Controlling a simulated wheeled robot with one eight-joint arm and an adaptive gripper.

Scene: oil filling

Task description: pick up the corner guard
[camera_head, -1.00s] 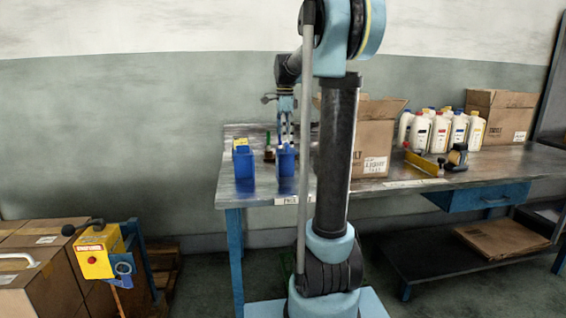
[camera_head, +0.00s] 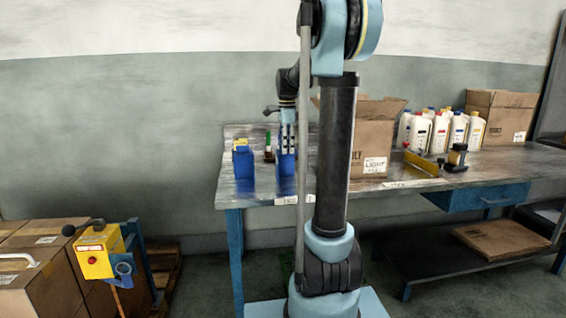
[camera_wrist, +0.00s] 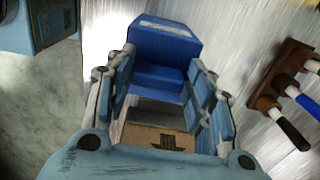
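I cannot single out the corner guard for certain. In the wrist view a brown, cardboard-like piece with a dark printed mark (camera_wrist: 150,139) shows between my fingers, near the palm; it may be the corner guard. My gripper (camera_wrist: 162,85) is open, its two blue-padded fingers apart on either side of that piece. A blue bin (camera_wrist: 165,45) lies just beyond the fingertips. In the head view my gripper (camera_head: 287,140) points down at this blue bin (camera_head: 286,166) on the table. The bin's contents are hidden there.
Another blue bin (camera_head: 243,167) with yellow items stands left on the table (camera_head: 262,189). A small rack of pens or tools (camera_wrist: 265,88) is between the bins. A cardboard box (camera_head: 372,140), white bottles (camera_head: 438,132) and a yellow tool (camera_head: 421,163) are to the right.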

